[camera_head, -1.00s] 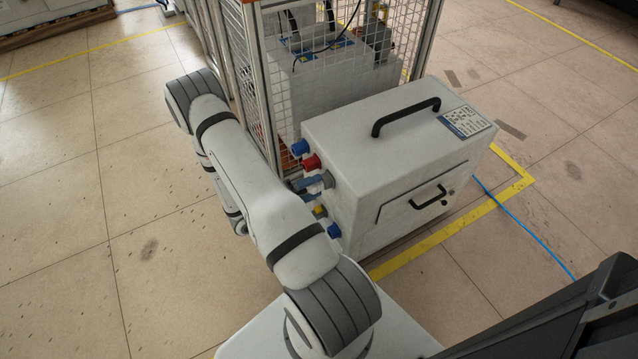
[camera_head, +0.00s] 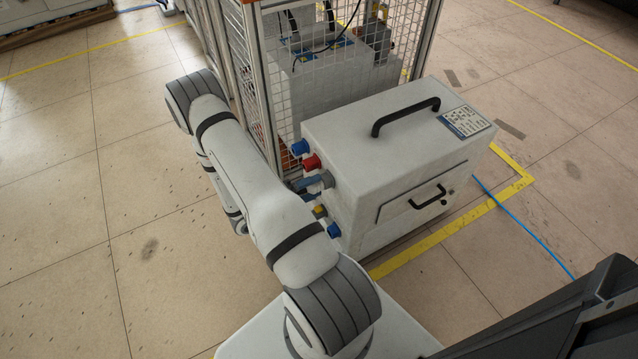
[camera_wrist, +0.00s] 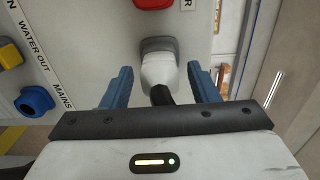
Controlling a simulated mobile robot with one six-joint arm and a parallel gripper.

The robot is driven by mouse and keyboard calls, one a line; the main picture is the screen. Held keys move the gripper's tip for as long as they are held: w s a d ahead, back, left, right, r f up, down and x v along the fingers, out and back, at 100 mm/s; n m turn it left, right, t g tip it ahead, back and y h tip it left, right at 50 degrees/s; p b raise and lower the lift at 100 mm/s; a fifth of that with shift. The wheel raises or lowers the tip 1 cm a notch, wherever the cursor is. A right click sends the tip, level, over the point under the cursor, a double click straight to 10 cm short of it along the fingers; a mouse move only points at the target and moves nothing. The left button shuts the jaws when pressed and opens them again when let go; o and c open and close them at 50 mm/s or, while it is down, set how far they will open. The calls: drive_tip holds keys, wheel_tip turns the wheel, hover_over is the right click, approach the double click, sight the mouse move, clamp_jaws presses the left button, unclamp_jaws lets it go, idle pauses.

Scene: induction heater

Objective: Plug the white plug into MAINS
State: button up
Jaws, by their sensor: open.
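The white plug (camera_wrist: 158,72) sits in a grey-rimmed socket (camera_wrist: 158,44) on the panel in the wrist view, below a red connector (camera_wrist: 153,3). Its black cable end points towards my gripper. My gripper (camera_wrist: 158,76) is open, with one blue finger on each side of the plug and a visible gap on both sides. The MAINS label (camera_wrist: 62,96) is beside a blue socket (camera_wrist: 36,100) at the left. In the head view that blue socket (camera_head: 334,230) is low on the heater's left face, and the grey socket (camera_head: 327,179) is higher.
A yellow connector (camera_wrist: 9,54) is near the WATER OUT label (camera_wrist: 34,55). The heater box (camera_head: 385,160) stands beside a wire-mesh cage (camera_head: 262,85). A blue cable (camera_head: 530,232) lies on the floor at right. The floor to the left is clear.

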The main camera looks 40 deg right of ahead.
sight(307, 190)
idle(0.4)
clamp_jaws()
idle(0.4)
drive_tip(key=shift+a, duration=0.15)
drive_tip(key=shift+p+v, duration=0.45)
drive_tip(key=shift+v, duration=2.4)
drive_tip(key=shift+w, duration=0.15)
